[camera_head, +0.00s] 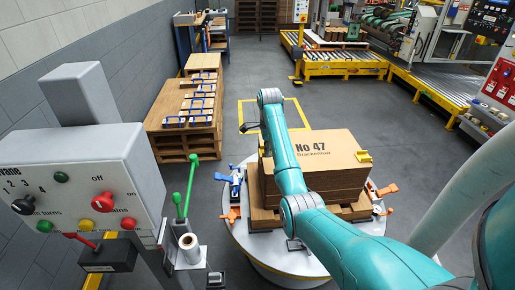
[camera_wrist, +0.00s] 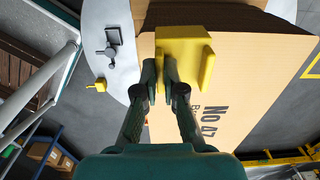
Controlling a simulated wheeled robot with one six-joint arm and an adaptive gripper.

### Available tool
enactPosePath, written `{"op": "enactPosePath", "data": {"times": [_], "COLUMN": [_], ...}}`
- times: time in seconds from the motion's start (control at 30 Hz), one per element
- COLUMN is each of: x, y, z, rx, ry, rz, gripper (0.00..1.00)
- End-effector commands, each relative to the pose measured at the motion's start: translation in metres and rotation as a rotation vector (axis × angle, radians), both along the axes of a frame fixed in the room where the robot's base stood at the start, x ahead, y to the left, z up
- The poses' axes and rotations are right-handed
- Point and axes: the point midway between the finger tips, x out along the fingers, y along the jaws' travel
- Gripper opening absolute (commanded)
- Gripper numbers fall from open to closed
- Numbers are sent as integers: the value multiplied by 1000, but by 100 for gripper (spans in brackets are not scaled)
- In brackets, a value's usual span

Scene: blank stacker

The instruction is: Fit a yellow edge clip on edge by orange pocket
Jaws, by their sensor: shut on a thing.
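In the wrist view my gripper (camera_wrist: 168,82) is shut on a yellow edge clip (camera_wrist: 184,45), held over the brown cardboard (camera_wrist: 225,75) near its left edge. Whether the clip touches the board cannot be told. In the head view the cardboard stack (camera_head: 335,147), marked "No 47", sits on the round turntable, partly behind my arm. The held clip cannot be made out there. Another yellow clip (camera_head: 363,156) is at the stack's right corner. Orange fixtures stand at the turntable's left (camera_head: 233,214) and right (camera_head: 387,190); which is the pocket is unclear.
A blue fixture (camera_head: 236,180) stands left of the stack. A wooden table (camera_head: 190,112) with several blue-and-white pieces is behind left. A grey control box (camera_head: 80,185) with knobs and a green lever (camera_head: 189,185) stand at left. Grey floor is clear behind the turntable.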

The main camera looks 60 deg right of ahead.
Motion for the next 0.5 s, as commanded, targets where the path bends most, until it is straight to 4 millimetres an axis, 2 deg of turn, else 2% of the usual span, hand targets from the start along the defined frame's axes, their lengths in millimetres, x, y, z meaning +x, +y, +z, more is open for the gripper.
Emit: {"op": "enactPosePath", "data": {"times": [0.17, 0.5], "x": [-3, -3], "y": [-5, -4], "z": [-1, -25], "rx": [2, 2], "ry": [1, 1], "rz": [-29, -25], "gripper": [0, 0]}}
